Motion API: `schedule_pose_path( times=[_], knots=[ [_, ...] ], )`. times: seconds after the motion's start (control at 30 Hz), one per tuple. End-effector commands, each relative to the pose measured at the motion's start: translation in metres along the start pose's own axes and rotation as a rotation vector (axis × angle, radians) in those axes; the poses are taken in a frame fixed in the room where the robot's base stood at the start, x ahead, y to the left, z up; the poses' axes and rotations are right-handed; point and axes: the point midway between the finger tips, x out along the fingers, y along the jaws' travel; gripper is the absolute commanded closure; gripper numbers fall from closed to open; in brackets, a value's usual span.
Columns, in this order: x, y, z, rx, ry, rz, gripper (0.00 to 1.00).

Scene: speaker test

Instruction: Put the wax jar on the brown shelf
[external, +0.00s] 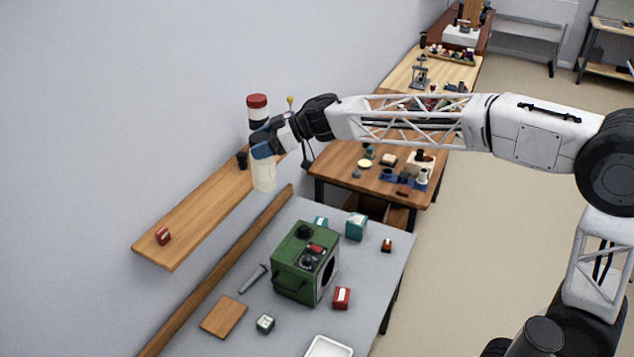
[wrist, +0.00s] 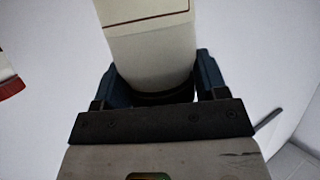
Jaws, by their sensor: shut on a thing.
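My gripper (external: 264,143) is shut on a pale cream jar (external: 264,175), which I take for the wax jar. It holds the jar in the air, roughly upright, by the far end of the brown shelf (external: 195,212). The external view does not clearly show the gap between jar and shelf. In the wrist view the jar (wrist: 152,50) sits between the blue fingers (wrist: 155,92) and shows a thin brown line. A red-capped white container (external: 258,112) shows just above my gripper; its lower part is hidden.
The shelf holds a small red block (external: 163,236) at its near end and a small black item (external: 242,160) farther back; its middle is bare. Below, a grey table (external: 382,262) carries a green speaker box (external: 296,268), a brown board (external: 223,317) and several small boxes.

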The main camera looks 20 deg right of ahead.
Motion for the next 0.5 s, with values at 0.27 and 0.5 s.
schedule_pose_path(
  times=[0.27,0.5],
  knots=[
    [0.024,0.020,-0.007,0.000,0.000,0.000,1.00],
    [0.049,0.041,-0.015,-0.001,0.001,0.000,1.00]
  ],
)
